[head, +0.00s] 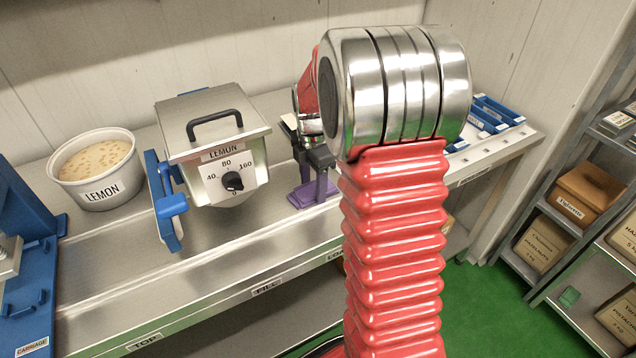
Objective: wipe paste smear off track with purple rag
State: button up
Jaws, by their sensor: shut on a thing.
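The purple rag (314,192) is under my gripper (316,168), which is shut on it, just right of the kettle. The rag hangs low at the bench surface; I cannot tell whether it touches the track. The steel track (215,262) runs along the bench front, past labels TOP, FILL and a partly hidden one. I see no clear paste smear; part of the track is hidden behind my red arm and the rag.
A steel kettle (215,135) labelled LEMON, with a dial and blue bracket (165,205), stands left of my gripper. A LEMON tub (98,185) and blue carriage (28,270) are farther left. Blue trays (490,118) lie at the right end. Shelves (545,215) stand right.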

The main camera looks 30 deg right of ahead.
aim_at(298, 195)
jog(key=shift+a+f, duration=0.1)
jog(key=shift+a, duration=0.75)
jog(key=shift+w+a, duration=0.15)
jog(key=shift+a, duration=1.75)
jog(key=shift+d+f, duration=0.1)
jog(key=shift+d, duration=1.85)
jog(key=shift+d, duration=0.1)
jog(key=shift+s+d+r, duration=0.1)
jog(key=shift+d+r, duration=0.05)
jog(key=shift+d, duration=0.8)
jog(key=shift+s+d+r, duration=0.1)
jog(key=shift+d+r, duration=0.05)
jog(key=shift+d, duration=0.75)
